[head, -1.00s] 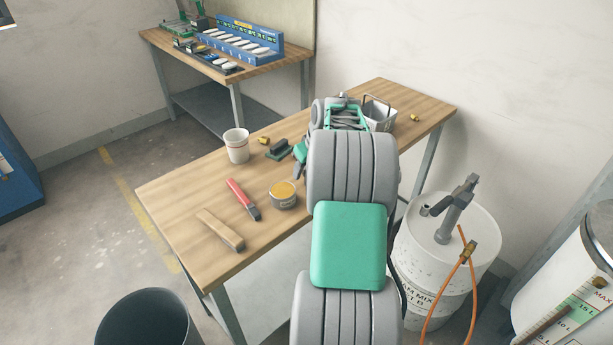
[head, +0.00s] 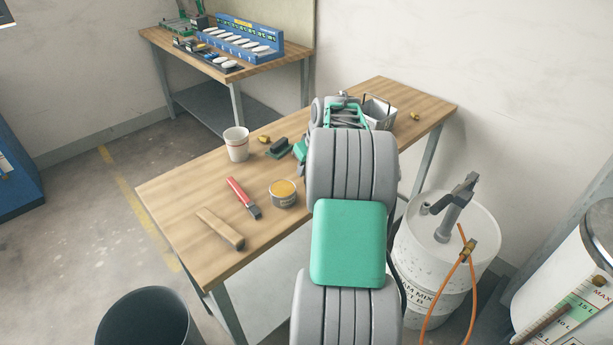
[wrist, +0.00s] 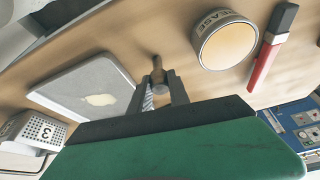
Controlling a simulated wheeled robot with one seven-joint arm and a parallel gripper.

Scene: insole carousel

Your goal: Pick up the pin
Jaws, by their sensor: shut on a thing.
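In the head view my own arm hides the pin and the fingers.
A white drum (head: 470,235) stands right of the bench.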

